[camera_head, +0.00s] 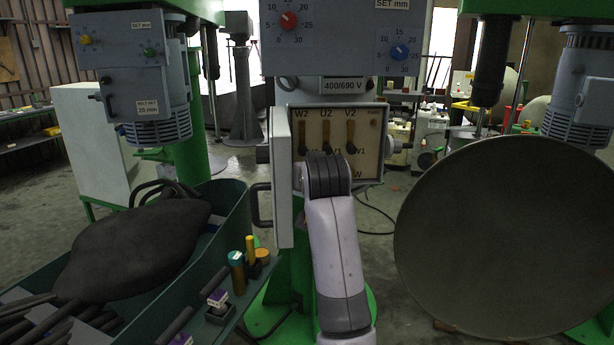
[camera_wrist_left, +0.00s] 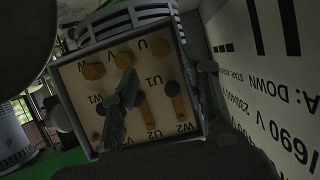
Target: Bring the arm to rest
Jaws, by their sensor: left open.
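The motor's terminal box (camera_head: 368,160) stands open in the middle of the head view, with upright orange link bars (camera_head: 326,133) under the labels W2, U2 and V2. Its door (camera_head: 282,180) is swung open to the left. My arm reaches up from the bottom centre and covers the lower part of the box; its gripper is hidden there. In the left wrist view, the box (camera_wrist_left: 85,112) appears upside down, with orange bars and nuts. My left gripper (camera_wrist_left: 122,98) is open in front of it; its dark fingers cover part of the board. Contact cannot be told. My right gripper is not in view.
A large dark round disc (camera_head: 500,240) fills the right side. A control panel (camera_head: 345,40) with red and blue dials is above the box. Floor shows between box and disc.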

